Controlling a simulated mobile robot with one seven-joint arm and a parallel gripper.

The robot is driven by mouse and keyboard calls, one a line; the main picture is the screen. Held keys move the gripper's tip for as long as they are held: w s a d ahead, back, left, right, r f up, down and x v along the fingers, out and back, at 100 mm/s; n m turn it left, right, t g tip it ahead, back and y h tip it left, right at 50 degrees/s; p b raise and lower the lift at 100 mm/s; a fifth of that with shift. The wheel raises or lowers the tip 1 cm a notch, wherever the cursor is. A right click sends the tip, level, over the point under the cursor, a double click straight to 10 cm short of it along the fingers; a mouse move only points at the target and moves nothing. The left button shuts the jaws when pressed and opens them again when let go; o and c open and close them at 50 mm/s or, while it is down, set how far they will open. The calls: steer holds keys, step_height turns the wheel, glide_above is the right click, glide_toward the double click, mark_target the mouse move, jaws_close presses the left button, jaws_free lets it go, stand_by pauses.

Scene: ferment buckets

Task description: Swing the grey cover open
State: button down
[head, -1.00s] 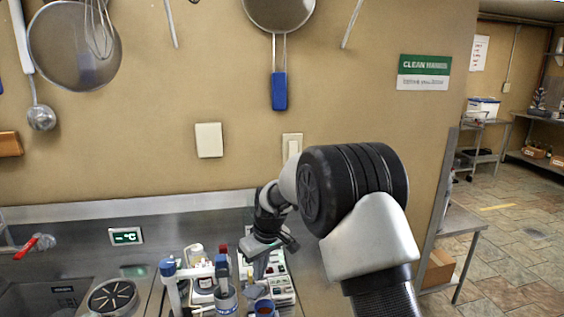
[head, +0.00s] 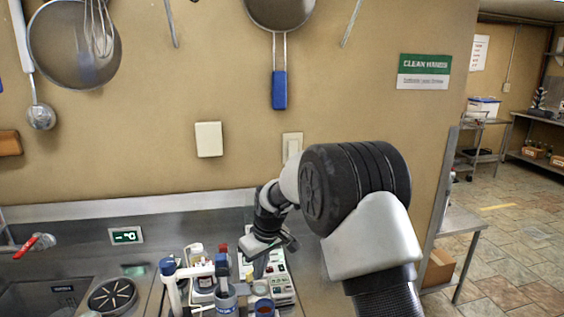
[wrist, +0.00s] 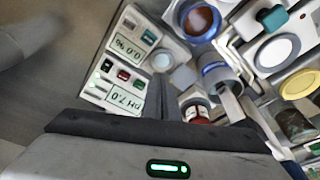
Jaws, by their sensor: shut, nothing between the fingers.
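My gripper (head: 261,270) points down over the bench in the head view, above a white instrument panel (head: 283,288). Its fingers are shut with nothing between them. In the wrist view, the panel (wrist: 122,85) has small displays reading pH 7.0 and 0.0 %, with red, green and teal buttons. My gripper's grey body fills the bottom of that view. I cannot clearly pick out the grey cover. My gripper and arm hide part of the panel in the head view, so I cannot tell whether the gripper touches anything.
Bottles and tubes with blue caps (head: 225,290) stand close left of my gripper. A brown-filled cup (head: 264,308) stands in front. A sink with a red-handled tap (head: 36,244) lies at far left. The wall is close behind; bare steel bench lies right of the panel.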

steer(key=shift+w+a+p+v, duration=0.15)
steer(key=shift+p+v, duration=0.4)
steer(key=shift+v, duration=0.4)
steer(key=shift+w+a+p+v, duration=0.2)
steer(key=shift+p+v, duration=0.4)
steer(key=shift+v, duration=0.35)
steer(key=shift+w+a+p+v, duration=0.15)
steer(key=shift+p+v, duration=0.4)
steer(key=shift+v, duration=0.4)
steer(key=shift+r, duration=0.2)
steer(key=s+d+r+m+t, duration=0.1)
steer(key=s+d+r+m, duration=0.1)
steer(key=s+d+r, duration=0.6)
steer(key=s+d+r+m+t, duration=0.1)
steer(key=s+d+r+m, duration=0.1)
steer(key=s+d+r, duration=0.5)
steer(key=s+d+r+m+h, duration=0.1)
steer(key=s+d+m, duration=0.1)
steer(key=s, duration=0.7)
steer(key=s+d+r+m+t, duration=0.1)
steer(key=s+d+r+m, duration=0.1)
steer(key=s, duration=0.7)
steer(key=shift+s+d+r+t+h, duration=0.3)
steer(key=shift+s+d+h, duration=0.1)
steer(key=shift+d, duration=0.3)
